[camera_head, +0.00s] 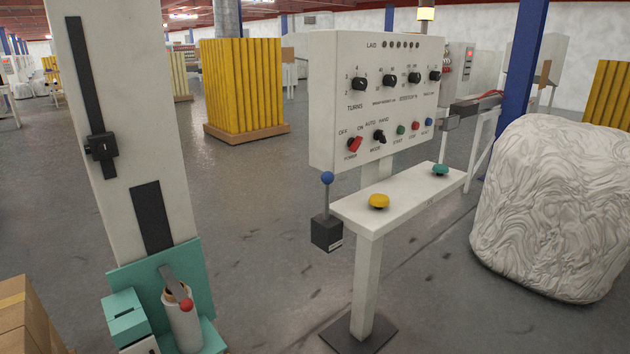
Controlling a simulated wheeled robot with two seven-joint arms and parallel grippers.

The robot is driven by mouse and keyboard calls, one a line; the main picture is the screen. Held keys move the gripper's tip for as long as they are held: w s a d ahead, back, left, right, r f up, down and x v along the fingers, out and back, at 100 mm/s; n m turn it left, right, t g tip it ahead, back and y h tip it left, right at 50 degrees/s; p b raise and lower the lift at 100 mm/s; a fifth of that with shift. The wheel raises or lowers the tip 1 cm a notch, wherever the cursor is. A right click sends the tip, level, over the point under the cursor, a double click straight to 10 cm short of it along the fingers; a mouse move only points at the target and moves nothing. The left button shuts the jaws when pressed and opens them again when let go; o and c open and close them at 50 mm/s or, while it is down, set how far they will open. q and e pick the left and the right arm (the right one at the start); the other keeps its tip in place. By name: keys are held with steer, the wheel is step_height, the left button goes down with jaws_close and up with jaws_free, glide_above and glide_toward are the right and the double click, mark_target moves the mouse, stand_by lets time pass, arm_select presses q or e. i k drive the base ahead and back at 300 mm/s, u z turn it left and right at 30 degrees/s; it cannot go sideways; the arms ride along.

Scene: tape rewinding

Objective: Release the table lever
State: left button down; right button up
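A lever with a blue ball knob (327,178) stands nearly upright on a dark box (327,232) at the left end of the small white control table (400,200). A second lever with a red ball knob (186,305) is at the lower left, by a white cylinder (182,330) in front of a teal plate (203,275). I cannot tell from the picture which of the two is the table lever. Neither of my grippers is in view, and nothing touches either lever.
The control panel (350,110) stands behind the table, which carries a yellow button (378,201) and a green button (440,169). A white column (130,130) rises at left. A large wrapped bale (555,205) stands at right. The floor (260,230) between column and table is clear.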

mark_target(328, 178)
steer(key=z, duration=0.35)
steer(key=i, duration=1.35)
steer(key=u, duration=0.4)
